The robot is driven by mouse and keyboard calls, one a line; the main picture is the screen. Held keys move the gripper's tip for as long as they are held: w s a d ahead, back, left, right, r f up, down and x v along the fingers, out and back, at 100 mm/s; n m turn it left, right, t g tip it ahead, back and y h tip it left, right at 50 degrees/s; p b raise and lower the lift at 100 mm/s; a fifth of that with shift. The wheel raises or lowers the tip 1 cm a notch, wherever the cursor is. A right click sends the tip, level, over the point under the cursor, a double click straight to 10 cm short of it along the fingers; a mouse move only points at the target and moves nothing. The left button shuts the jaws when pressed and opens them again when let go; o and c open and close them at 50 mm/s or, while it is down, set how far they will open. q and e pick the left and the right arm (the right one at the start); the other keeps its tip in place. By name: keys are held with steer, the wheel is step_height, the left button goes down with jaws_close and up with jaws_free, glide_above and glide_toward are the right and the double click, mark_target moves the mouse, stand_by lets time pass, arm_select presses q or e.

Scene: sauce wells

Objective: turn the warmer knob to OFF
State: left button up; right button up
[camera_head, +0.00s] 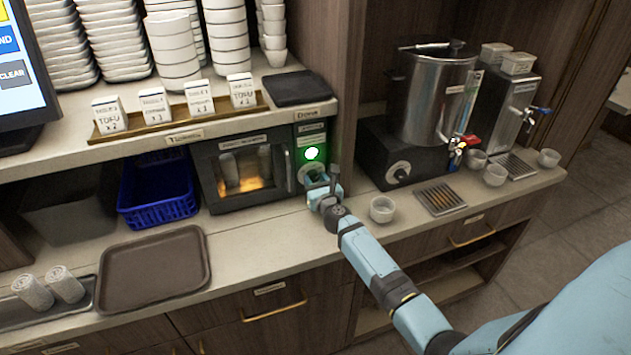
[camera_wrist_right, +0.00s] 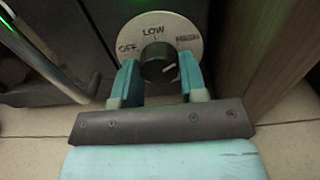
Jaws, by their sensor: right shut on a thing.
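The warmer (camera_head: 238,172) is a dark box with a lit glass door under the counter shelf. A green light (camera_head: 312,153) glows on its right panel. Its knob (camera_wrist_right: 158,62) is black and sits on a pale round dial (camera_wrist_right: 150,25). In the right wrist view the dial reads OFF at left, LOW at top and a blurred word at right. The knob's white mark points right and slightly up, away from OFF. My right gripper (camera_head: 318,182) is at the dial; in the wrist view its two teal fingers (camera_wrist_right: 160,80) are shut on the knob, one each side. My left gripper is out of view.
A wooden post (camera_head: 345,100) stands right of the warmer. A small white cup (camera_head: 382,209) sits on the counter right of my gripper. A brown tray (camera_head: 155,268) and a blue basket (camera_head: 158,190) are to the left. A metal urn (camera_head: 432,95) stands at right.

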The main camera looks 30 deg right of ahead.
steer(key=n, duration=0.3)
steer(key=shift+p, duration=0.35)
steer(key=n, duration=0.3)
steer(key=shift+n+p, duration=0.3)
steer(key=n, duration=0.3)
steer(key=shift+n+p, duration=0.3)
steer(key=n, duration=0.3)
steer(key=shift+n+p, duration=0.3)
steer(key=shift+p, duration=0.05)
steer(key=n+p, duration=0.1)
steer(key=n, duration=0.3)
steer(key=shift+r+n, duration=0.1)
steer(key=shift+n, duration=0.2)
steer(key=n+p, duration=0.1)
steer(key=n, duration=0.4)
steer(key=shift+n, duration=0.4)
steer(key=o, duration=0.9)
